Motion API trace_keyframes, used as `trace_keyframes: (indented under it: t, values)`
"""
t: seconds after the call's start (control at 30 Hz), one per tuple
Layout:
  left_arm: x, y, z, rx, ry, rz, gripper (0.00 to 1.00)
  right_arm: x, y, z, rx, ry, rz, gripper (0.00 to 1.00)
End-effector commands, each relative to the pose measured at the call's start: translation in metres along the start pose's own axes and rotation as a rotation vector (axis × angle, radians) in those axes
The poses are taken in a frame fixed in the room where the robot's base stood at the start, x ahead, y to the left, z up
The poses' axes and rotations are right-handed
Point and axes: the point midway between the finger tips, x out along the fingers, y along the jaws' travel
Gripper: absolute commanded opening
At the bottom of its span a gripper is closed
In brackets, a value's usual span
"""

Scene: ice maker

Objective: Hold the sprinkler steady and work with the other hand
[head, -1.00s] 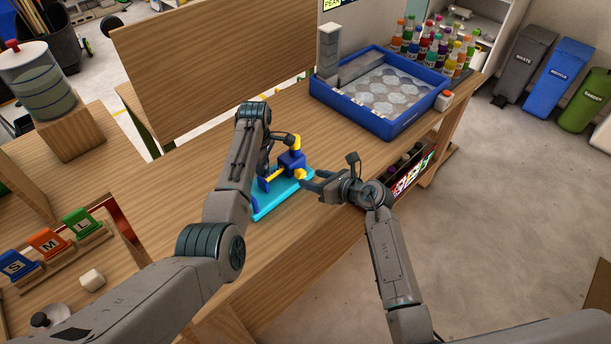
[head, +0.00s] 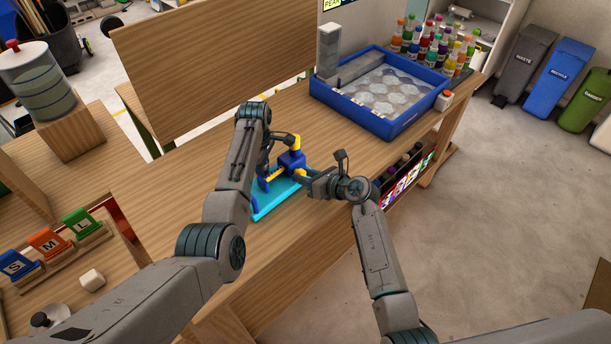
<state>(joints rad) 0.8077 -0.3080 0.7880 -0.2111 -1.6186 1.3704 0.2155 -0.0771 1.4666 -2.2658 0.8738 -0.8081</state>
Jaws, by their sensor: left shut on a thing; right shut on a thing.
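The sprinkler (head: 291,160) is a small blue device with yellow parts, standing upright on a bright cyan base (head: 277,198) on the wooden table. My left gripper (head: 292,141) is shut on the upper part of the sprinkler, by its yellow top. My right gripper (head: 300,175) comes in from the right and is shut at the yellow knob on the sprinkler's front right side. Its fingers hide most of that knob. My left arm hides part of the sprinkler's left side and the base.
A blue tray (head: 407,127) with round ice-like pieces stands at the back right of the table, with several coloured bottles behind it. The table between sprinkler and tray is clear.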

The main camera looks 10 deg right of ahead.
Motion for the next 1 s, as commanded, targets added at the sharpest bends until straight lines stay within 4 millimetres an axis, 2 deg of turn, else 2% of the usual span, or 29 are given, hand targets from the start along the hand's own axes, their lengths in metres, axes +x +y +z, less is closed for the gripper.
trace_keyframes:
  t: [0.23, 0.53, 0.57, 0.67, 1.0]
  values:
    - [0.0002, -0.0001, -0.0001, 0.000, 0.000, 0.000, 0.00, 0.0003, -0.0021, -0.0010, 0.201, 0.004, 0.084, 0.07]
    - [0.0001, -0.0001, -0.0001, 0.000, 0.000, 0.000, 0.00, 0.0002, -0.0019, -0.0011, 0.219, 0.004, 0.092, 0.07]
    - [0.0001, -0.0001, -0.0001, 0.000, 0.000, 0.000, 0.00, 0.0002, -0.0019, -0.0012, 0.219, 0.004, 0.092, 0.34]
    - [0.0001, -0.0001, -0.0001, 0.000, 0.000, 0.000, 0.00, 0.0002, -0.0019, -0.0011, 0.219, 0.004, 0.091, 0.52]
    - [0.0001, -0.0001, -0.0001, 0.000, 0.000, 0.000, 0.00, -0.0051, -0.0033, -0.0015, 0.218, 0.003, 0.089, 0.52]
